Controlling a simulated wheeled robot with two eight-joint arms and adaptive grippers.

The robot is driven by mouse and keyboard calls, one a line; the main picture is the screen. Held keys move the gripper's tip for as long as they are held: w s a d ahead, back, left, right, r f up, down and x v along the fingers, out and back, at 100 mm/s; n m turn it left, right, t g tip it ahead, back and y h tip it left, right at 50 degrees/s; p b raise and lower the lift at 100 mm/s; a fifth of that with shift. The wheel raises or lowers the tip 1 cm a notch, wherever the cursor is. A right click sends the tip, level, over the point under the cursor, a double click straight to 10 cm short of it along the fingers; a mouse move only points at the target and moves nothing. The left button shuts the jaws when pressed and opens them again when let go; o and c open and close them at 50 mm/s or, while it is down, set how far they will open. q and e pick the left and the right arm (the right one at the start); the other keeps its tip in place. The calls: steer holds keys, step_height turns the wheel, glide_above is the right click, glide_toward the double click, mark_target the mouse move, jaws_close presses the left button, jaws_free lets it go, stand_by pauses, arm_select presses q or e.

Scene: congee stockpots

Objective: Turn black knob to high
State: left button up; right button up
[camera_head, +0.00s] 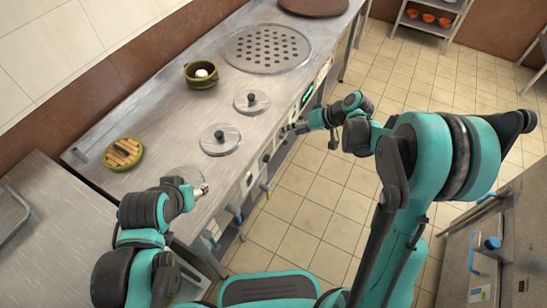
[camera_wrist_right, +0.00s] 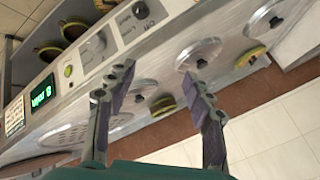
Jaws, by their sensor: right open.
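A small dark knob (camera_head: 266,157) shows on the front panel of the steel counter (camera_head: 205,105), a little below my right gripper. My right gripper (camera_head: 287,130) is open and empty beside the panel edge. In the right wrist view its two fingers (camera_wrist_right: 158,78) are spread apart with nothing between them.
Two round lids with black handles (camera_head: 220,139) (camera_head: 252,102) lie on the counter. A green display (camera_head: 307,95) is on the panel. The tiled floor (camera_head: 330,190) in front is open.

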steer(key=w+f+n+y, duration=0.25)
steer(key=w+f, duration=0.25)
steer(key=f, duration=0.4)
steer(key=n+y, duration=0.2)
steer(key=y, duration=0.2)
glide_toward(270, 158)
steer(key=w, duration=0.1)
steer(key=shift+g, duration=0.3)
steer(key=x, duration=0.4)
steer(key=b+x, duration=0.1)
steer(key=x, duration=0.2)
steer(key=shift+s+f, duration=0.15)
steer(key=shift+f, duration=0.15)
steer(key=shift+w+a+f, duration=0.1)
steer(key=shift+w+a, duration=0.1)
steer(key=shift+a, duration=0.5)
